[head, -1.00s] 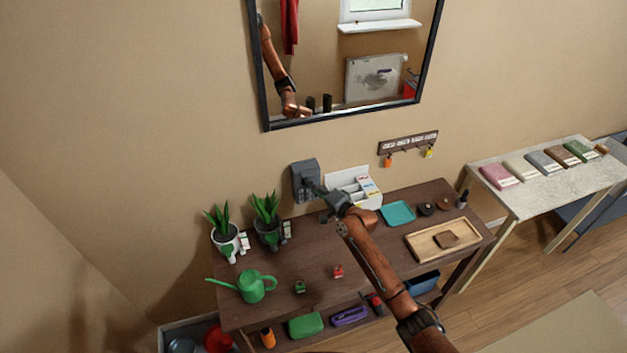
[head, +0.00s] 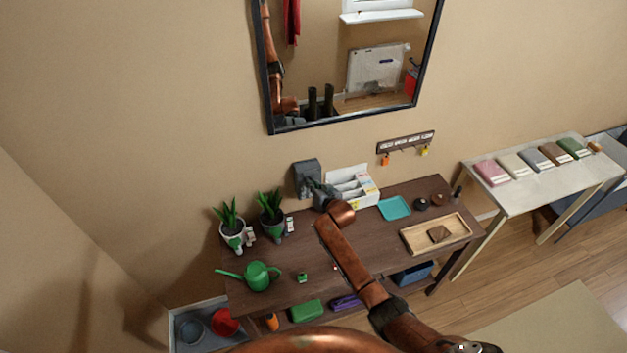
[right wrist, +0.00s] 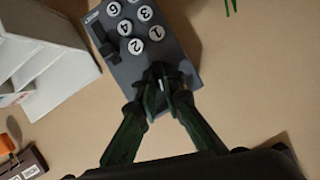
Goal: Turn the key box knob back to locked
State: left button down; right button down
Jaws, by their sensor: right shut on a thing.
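The grey key box (head: 307,178) is mounted on the wall above the back of the brown table. In the right wrist view the key box (right wrist: 190,62) fills the top middle, with white numbered buttons and a dark raised bar along one side. My right gripper (head: 316,187) is at the front of the box. In the right wrist view its fingertips (right wrist: 168,82) are closed together on the knob beside button 1. The fingers hide most of the knob, so I cannot tell its angle. My left gripper is not in view.
A white organizer (head: 354,188) stands right of the key box. Two potted plants (head: 271,222) and a green watering can (head: 257,276) stand to the left. A key rack (head: 406,147) hangs on the wall to the right. A teal tray (head: 394,208) lies on the table.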

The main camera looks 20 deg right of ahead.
jog(key=shift+n+h, duration=0.9)
jog(key=shift+n, duration=0.1)
jog(key=c, duration=2)
grip_release()
jog(key=shift+c, duration=0.2)
jog(key=shift+a, duration=0.1)
jog(key=v, duration=1.2)
